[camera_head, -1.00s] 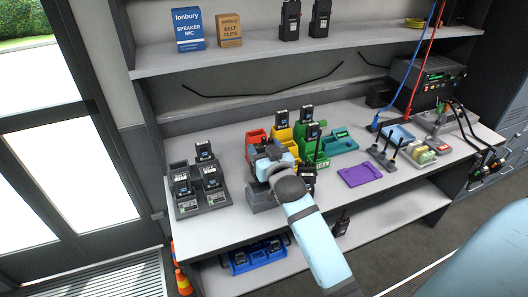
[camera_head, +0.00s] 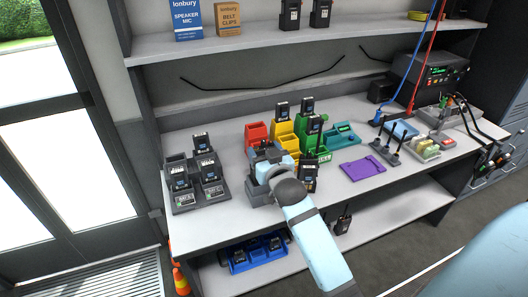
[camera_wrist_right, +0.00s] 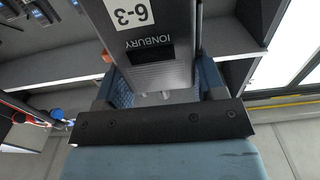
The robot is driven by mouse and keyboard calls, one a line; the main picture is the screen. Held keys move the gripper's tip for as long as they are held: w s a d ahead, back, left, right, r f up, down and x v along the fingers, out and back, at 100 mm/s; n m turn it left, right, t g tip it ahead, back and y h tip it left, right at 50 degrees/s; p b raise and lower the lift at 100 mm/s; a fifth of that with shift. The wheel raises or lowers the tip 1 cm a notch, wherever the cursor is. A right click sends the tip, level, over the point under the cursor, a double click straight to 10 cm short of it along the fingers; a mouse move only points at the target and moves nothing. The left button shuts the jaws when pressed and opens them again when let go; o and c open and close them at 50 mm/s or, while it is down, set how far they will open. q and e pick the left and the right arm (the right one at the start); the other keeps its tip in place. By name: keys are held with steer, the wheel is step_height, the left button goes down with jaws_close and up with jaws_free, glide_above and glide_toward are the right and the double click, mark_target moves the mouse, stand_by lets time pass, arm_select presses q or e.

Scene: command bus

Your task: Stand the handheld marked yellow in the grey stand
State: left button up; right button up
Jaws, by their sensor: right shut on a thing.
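My right gripper (camera_head: 266,160) is over a grey stand (camera_head: 260,192) at the front middle of the table. In the right wrist view, it is shut on a dark grey handheld (camera_wrist_right: 155,45) marked "6-3" and "IONBURY". In the head view, the gripper and arm mostly hide this handheld, and I cannot tell whether its foot is inside the stand. No yellow mark shows on its visible face. Another black handheld (camera_head: 308,174) stands just right of the wrist. My left gripper is not in view.
Red (camera_head: 256,132), yellow (camera_head: 283,133) and green (camera_head: 322,153) stands are close behind the gripper. A dark rack (camera_head: 186,208) with several handhelds is at left. A purple tray (camera_head: 362,168) lies at right. The upper shelf (camera_head: 260,53) overhangs the back.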

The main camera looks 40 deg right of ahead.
step_height(320, 180, down, 2)
steer(key=shift+b, duration=0.8)
steer(key=shift+f, duration=0.35)
steer(key=shift+f, duration=0.1)
steer(key=shift+f, duration=0.25)
steer(key=o, duration=1.4)
steer(key=shift+f, duration=0.1)
